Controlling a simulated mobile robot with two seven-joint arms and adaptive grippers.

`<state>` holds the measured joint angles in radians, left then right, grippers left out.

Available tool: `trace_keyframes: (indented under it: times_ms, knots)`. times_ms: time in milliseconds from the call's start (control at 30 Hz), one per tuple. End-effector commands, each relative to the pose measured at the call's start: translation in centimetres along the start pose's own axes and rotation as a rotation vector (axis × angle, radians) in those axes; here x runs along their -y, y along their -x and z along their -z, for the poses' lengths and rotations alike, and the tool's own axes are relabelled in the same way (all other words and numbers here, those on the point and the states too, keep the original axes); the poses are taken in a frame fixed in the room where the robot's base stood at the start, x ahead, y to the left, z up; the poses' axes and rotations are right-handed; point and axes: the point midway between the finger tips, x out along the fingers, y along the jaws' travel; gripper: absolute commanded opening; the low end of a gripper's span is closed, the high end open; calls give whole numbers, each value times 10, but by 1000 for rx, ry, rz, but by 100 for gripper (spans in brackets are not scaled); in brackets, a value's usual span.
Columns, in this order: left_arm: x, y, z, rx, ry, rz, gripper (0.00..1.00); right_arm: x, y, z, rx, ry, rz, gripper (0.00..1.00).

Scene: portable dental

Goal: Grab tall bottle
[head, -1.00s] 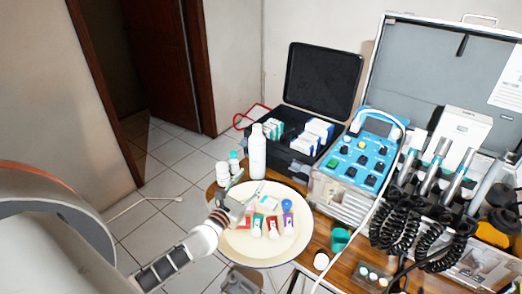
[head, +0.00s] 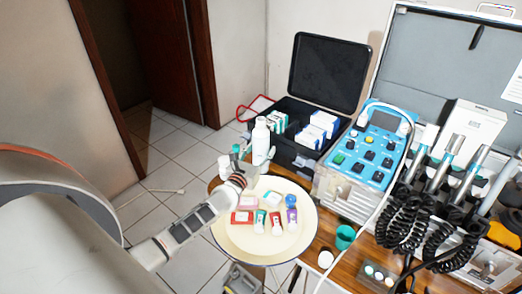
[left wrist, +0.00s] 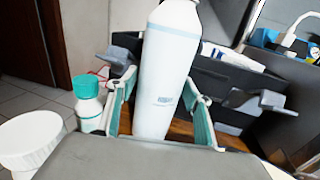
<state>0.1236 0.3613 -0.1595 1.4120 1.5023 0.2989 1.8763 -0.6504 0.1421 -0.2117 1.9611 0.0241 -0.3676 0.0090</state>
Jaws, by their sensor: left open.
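The tall white bottle (head: 261,138) stands upright on the wooden table behind the round plate. In the left wrist view the bottle (left wrist: 165,75) fills the middle, with pale blue bands and a small label. My left gripper (head: 250,162) is open at the bottle. In the left wrist view the left gripper (left wrist: 160,88) has one finger on each side of the bottle, with a gap visible on the left. Whether the right finger touches it I cannot tell. My right gripper is not in view.
A small bottle with a teal cap (left wrist: 88,103) and a white container (left wrist: 30,140) stand left of the gripper. The round plate (head: 235,245) holds several small tubes. An open black case (head: 295,150) and a blue device (head: 372,150) are behind and to the right.

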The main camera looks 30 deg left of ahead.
Motion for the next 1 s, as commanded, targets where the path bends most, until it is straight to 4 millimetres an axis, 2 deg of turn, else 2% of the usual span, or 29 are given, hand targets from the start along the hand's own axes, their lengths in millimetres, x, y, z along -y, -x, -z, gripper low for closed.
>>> trace_keyframes:
  times_ms: [267, 300, 433, 1000]
  knots:
    - [0, -5, 0, 0, 0, 1, 50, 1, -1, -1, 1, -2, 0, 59]
    - [0, -5, 0, 0, 0, 1, 47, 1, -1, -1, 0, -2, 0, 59]
    - [0, -5, 0, 0, -1, 1, 13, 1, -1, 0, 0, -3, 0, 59]
    - [0, -5, -8, 3, 0, 1, 13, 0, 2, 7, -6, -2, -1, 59]
